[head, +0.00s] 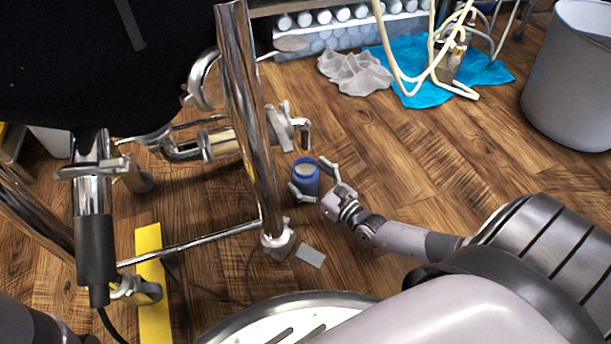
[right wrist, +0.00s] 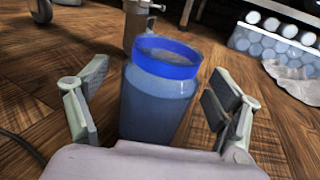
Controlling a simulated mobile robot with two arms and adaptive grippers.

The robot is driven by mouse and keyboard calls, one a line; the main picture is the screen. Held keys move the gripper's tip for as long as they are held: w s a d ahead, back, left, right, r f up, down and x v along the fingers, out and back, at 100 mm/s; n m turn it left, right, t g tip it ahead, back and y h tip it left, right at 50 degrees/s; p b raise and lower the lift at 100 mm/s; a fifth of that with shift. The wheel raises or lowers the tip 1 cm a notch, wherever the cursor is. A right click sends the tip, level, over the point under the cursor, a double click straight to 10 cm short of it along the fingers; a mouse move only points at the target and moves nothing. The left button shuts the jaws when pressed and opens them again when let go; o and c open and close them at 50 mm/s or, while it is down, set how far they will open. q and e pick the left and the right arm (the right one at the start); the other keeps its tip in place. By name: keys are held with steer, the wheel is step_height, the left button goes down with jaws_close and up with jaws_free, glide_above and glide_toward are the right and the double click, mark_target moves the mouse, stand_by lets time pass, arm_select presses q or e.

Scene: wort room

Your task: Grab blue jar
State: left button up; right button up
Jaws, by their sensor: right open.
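The blue jar (head: 306,178) stands upright on the wooden floor, just right of a chrome leg in the head view. It has a brighter blue rim, and its top shows a pale, greyish surface. In the right wrist view the jar (right wrist: 158,92) sits between the two fingers of my right gripper (right wrist: 160,112). The gripper is open, with one finger on each side of the jar and a visible gap on the left side. In the head view my right gripper (head: 318,180) reaches in from the right at the jar. My left gripper is not in view.
A chrome leg (head: 250,120) of the tank frame stands close left of the jar. A grey cloth (head: 355,72), a blue cloth (head: 405,60) with hoses, and a grey bin (head: 572,75) lie farther back. Floor (head: 440,150) right of the jar is clear.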

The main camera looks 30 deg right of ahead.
steer(key=shift+w+a, duration=0.1)
steer(key=shift+w, duration=0.7)
steer(key=shift+c, duration=0.4)
steer(key=c, duration=1.3)
steer(key=shift+r, duration=0.1)
steer(key=shift+c, duration=0.8)
steer(key=shift+r, duration=0.1)
